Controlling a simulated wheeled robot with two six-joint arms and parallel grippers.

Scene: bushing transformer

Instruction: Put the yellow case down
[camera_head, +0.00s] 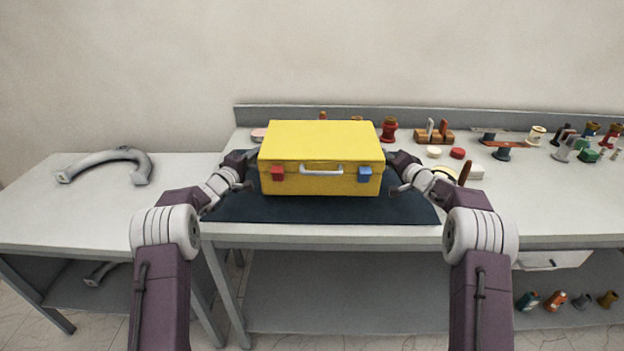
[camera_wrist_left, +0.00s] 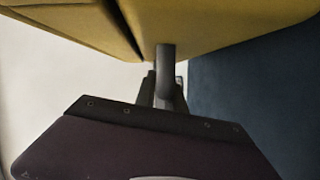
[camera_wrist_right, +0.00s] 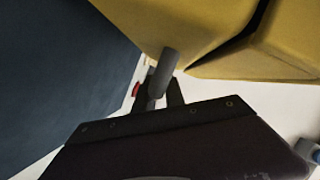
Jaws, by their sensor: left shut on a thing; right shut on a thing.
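The yellow case (camera_head: 322,148) is closed and level, over the dark blue mat (camera_head: 230,208) on the workbench. Its front has a white handle, a red latch and a blue latch. I cannot tell for sure whether its underside touches the mat. My left gripper (camera_head: 250,165) is at the case's left side, shut on a grey side handle seen in the left wrist view (camera_wrist_left: 166,72). My right gripper (camera_head: 391,165) is at the right side, shut on a matching handle seen in the right wrist view (camera_wrist_right: 163,70). The fingertips are partly hidden.
A lower side table (camera_head: 40,215) at left holds a grey curved handle (camera_head: 110,160). Right of the case lie a wooden block with tools (camera_head: 433,137), red and white caps, and several spools. A red spool (camera_head: 389,130) stands close behind the case's right side.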

